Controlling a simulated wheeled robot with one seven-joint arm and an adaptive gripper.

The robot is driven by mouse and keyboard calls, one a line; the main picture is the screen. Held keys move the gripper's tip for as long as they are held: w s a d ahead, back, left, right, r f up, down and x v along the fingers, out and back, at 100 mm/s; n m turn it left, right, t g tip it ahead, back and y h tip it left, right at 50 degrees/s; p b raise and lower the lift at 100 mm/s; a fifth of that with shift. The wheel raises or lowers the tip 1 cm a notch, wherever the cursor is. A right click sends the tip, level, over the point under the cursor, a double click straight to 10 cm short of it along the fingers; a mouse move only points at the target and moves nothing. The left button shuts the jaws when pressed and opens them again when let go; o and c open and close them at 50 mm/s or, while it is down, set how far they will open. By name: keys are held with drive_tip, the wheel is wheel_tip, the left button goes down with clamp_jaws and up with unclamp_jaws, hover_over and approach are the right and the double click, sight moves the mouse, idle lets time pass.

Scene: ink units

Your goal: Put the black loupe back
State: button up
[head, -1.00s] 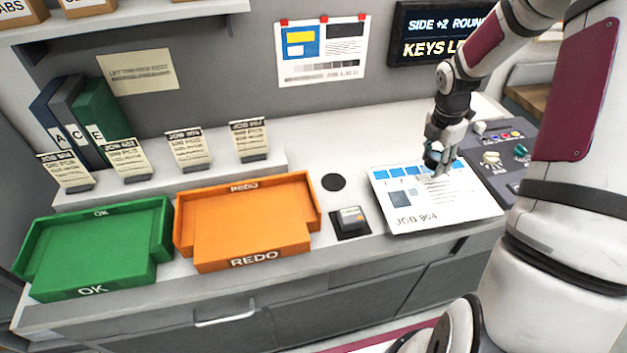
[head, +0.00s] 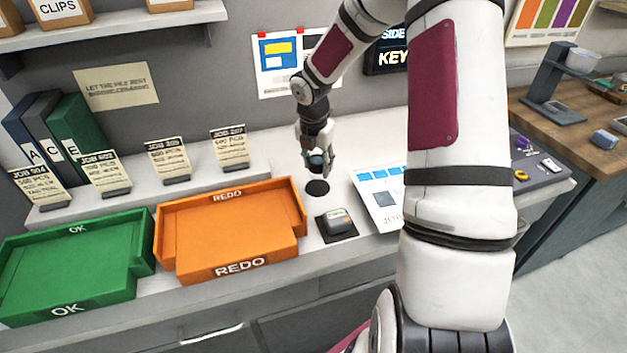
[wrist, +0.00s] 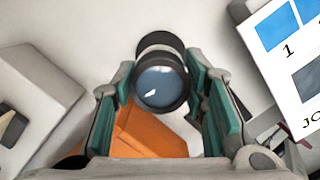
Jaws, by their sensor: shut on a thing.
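In the head view the fingers partly cover the loupe. In the wrist view the loupe (wrist: 160,88) sits between the teal finger pads, with its dark rim and bluish lens facing the camera. A small gap seems to show between loupe and counter, but the exact height is hard to tell.
The orange REDO tray (head: 166,240) stands left of the spot, and the green OK tray (head: 143,262) is farther left. A small grey device on a black pad (head: 340,234) lies in front. The printed job sheet (head: 366,188) is to the right, partly hidden by my arm.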

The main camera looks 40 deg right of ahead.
sight(318, 187)
drive_tip(key=shift+f, duration=2.55)
drive_tip(key=shift+f, duration=0.15)
drive_tip(key=o, duration=1.2)
drive_tip(key=shift+c, duration=0.2)
